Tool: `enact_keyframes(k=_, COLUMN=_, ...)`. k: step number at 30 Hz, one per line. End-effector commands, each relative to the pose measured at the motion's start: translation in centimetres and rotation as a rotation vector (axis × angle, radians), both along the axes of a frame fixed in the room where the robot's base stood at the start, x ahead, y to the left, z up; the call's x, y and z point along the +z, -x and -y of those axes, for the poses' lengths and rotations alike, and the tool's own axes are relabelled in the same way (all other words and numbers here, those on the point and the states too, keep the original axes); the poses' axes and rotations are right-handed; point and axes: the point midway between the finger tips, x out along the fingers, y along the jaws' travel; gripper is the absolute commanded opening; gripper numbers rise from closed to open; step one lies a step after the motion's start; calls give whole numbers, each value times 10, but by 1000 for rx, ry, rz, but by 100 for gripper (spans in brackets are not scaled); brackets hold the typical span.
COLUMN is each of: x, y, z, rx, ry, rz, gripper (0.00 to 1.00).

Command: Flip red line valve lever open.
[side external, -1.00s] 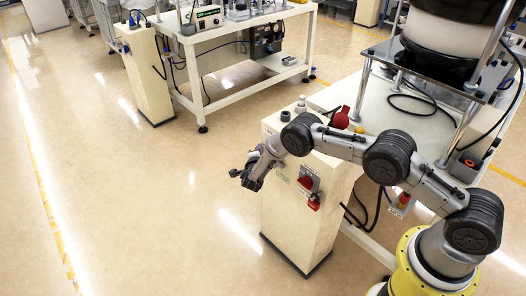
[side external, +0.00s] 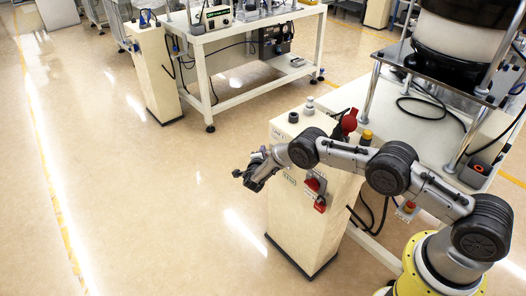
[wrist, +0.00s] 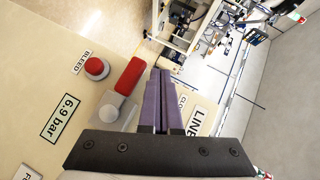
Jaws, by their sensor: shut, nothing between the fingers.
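In the wrist view a red lever (wrist: 130,76) lies beside a grey metal fitting (wrist: 115,110) on the cream panel. My gripper (wrist: 161,75) is shut and empty, its dark purple fingers just right of the lever. I cannot tell whether they touch it. In the side view my gripper (side external: 245,174) is in front of the cream pedestal (side external: 300,225), left of it. A red and grey fitting (side external: 318,188) is on the pedestal's face, and another red part (side external: 349,121) shows near its top, behind my arm. I cannot tell which of these is the lever.
A round red button (wrist: 97,68) marked BLEED sits left of the lever. A "6.9 bar" sign (wrist: 62,117) and a LINE sign (wrist: 195,120) are on the panel. A second pedestal (side external: 155,75) and a white bench (side external: 255,95) stand behind; the floor at left is clear.

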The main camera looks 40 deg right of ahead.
Motion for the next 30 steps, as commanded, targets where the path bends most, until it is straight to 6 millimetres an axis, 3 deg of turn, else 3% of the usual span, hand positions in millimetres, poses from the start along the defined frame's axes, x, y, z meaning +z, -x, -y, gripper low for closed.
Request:
enact_keyframes(k=16, x=9, y=-1, z=0, rx=0, ry=0, rz=1, gripper=0)
enact_keyframes(k=23, x=46, y=-1, z=-2, rx=1, ry=0, rz=3, gripper=0)
enact_keyframes(k=30, x=82, y=-1, z=-42, rx=4, ry=-2, rz=3, gripper=0)
